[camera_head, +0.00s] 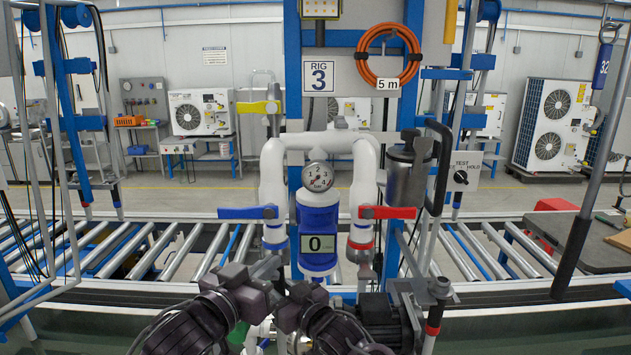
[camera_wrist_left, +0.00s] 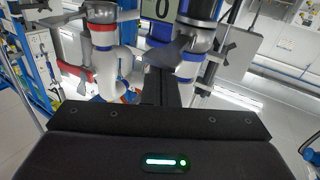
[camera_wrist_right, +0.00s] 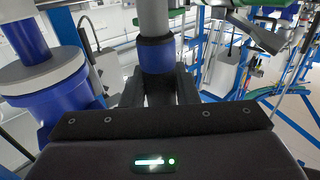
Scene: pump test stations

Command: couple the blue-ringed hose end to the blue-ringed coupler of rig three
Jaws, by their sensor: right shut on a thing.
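The blue-ringed coupler (camera_head: 275,244) hangs under the blue-levered valve on the left leg of rig three. A blue ring also shows in the left wrist view (camera_wrist_left: 192,52). My right gripper (camera_head: 289,281) is low in front of the rig, just below and right of that coupler. It is shut on a pale, blue-ringed hose end (camera_wrist_right: 157,54), upright between its fingers in the right wrist view. I cannot tell whether hose end and coupler touch. My left gripper (camera_head: 268,266) is close beside the coupler; its fingers look together and empty. The hose is mostly hidden by my arms.
The gauge cylinder (camera_head: 318,230) with its 0 display stands right of the coupler. The blue lever (camera_head: 248,212) sticks out left, the red lever (camera_head: 388,212) right. The red-ringed coupler (camera_head: 360,246) is on the right leg. A roller conveyor (camera_head: 145,245) runs behind.

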